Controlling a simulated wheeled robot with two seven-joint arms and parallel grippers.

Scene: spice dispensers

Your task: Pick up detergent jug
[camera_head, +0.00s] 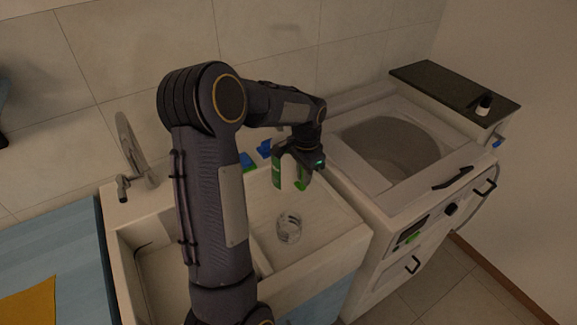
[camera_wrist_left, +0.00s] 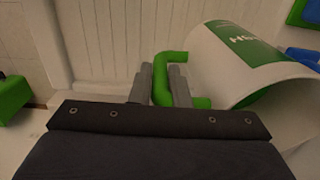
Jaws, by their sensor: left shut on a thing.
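The detergent jug (camera_head: 287,175) is white with green parts and appears over the back right of the sink. In the left wrist view the jug (camera_wrist_left: 225,62) is tilted, with a green label and a green handle (camera_wrist_left: 170,62). My left gripper (camera_head: 300,166) is shut on the green handle; its two grey fingers (camera_wrist_left: 160,88) sit either side of it. In the head view the gripper hides part of the jug. I cannot tell whether the jug touches the surface below. My right gripper is not in view.
A green and blue item (camera_head: 247,162) and a blue item (camera_head: 265,148) lie at the sink's back edge. A faucet (camera_head: 130,160) stands left. A top-loading washer (camera_head: 375,205) with a dark opening is to the right.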

